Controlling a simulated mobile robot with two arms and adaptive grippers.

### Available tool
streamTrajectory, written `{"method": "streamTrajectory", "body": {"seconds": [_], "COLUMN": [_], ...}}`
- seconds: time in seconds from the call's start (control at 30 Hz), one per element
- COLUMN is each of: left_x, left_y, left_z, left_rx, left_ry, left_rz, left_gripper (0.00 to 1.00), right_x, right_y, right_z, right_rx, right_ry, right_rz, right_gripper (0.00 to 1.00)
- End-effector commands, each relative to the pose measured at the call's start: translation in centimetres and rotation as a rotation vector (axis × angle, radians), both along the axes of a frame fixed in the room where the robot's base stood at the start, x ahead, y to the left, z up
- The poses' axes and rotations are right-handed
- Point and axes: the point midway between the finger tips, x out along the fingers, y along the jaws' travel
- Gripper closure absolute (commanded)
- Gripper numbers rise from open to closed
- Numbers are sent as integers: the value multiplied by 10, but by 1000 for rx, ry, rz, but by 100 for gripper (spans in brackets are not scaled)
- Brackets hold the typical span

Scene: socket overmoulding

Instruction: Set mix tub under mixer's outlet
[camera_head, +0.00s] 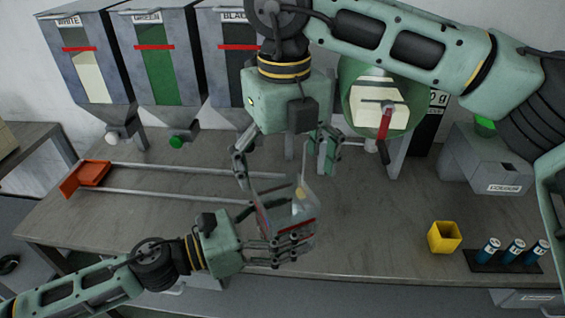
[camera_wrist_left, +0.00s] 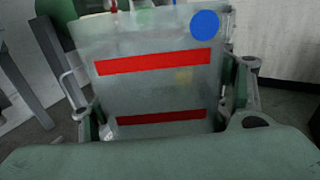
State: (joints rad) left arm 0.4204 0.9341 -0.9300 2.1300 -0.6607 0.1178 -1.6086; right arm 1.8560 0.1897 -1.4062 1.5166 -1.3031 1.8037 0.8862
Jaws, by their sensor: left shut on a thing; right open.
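The mix tub (camera_head: 285,217) is a clear container with red level bands. My left gripper (camera_head: 294,246) is shut on it at the front middle of the bench. In the left wrist view the tub (camera_wrist_left: 150,92) stands between the fingers, with two red bands and a blue dot on its wall. Something small and yellowish shows through it. My right gripper (camera_head: 287,160) is open, pointing down just above and behind the tub. The mixer (camera_head: 362,112), a green drum with a white front and red handle, stands at the back, partly covered by my right arm.
White, green and black hoppers (camera_head: 92,57) line the back left. An orange-red carriage (camera_head: 86,176) sits on rails at left. A yellow cup (camera_head: 444,230), a rack of blue cylinders (camera_head: 504,263) and a grey box (camera_head: 490,165) are at right. The bench (camera_head: 385,205) between is clear.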

Motion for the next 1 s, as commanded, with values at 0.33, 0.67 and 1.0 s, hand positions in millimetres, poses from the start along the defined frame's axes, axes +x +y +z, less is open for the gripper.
{"method": "streamTrajectory", "body": {"seconds": [0.33, 0.67, 1.0], "left_x": [0, 0, 0], "left_y": [0, 0, 0], "left_z": [0, 0, 0], "left_rx": [-1, -1, -1], "left_ry": [0, 0, 0], "left_rz": [0, 0, 0], "left_gripper": [56, 56, 56], "right_x": [-1, -1, -1], "right_y": [0, 0, 1], "right_z": [-64, -106, -112], "right_rx": [2, 5, 6], "right_ry": [7, 5, 4], "right_rz": [0, 0, 0], "right_gripper": [6, 6, 6]}}
